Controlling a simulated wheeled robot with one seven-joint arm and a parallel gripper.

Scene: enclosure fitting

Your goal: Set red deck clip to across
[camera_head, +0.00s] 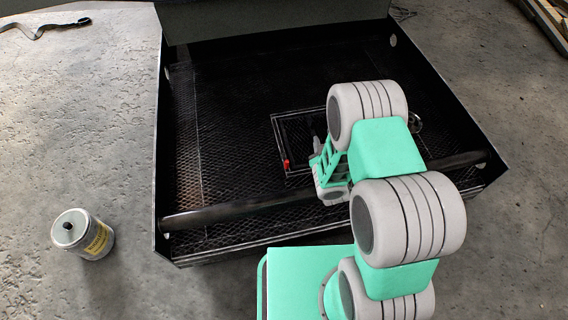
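The red deck clip (286,163) is a small red piece at the left edge of a square hatch panel (291,121) in the dark mesh floor. It looks upright, but it is too small to tell which way it is set. My gripper (315,147) is over the panel, just right of the red clip and apart from it in the picture. Its fingers are small and partly hidden by my wrist, so their opening does not show. My arm hides the right part of the panel.
A black open enclosure (186,225) has raised side walls. A dark round bar (250,208) crosses its front, below my wrist. A metal canister (82,234) stands on the concrete at left. The mesh floor left of the panel is clear.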

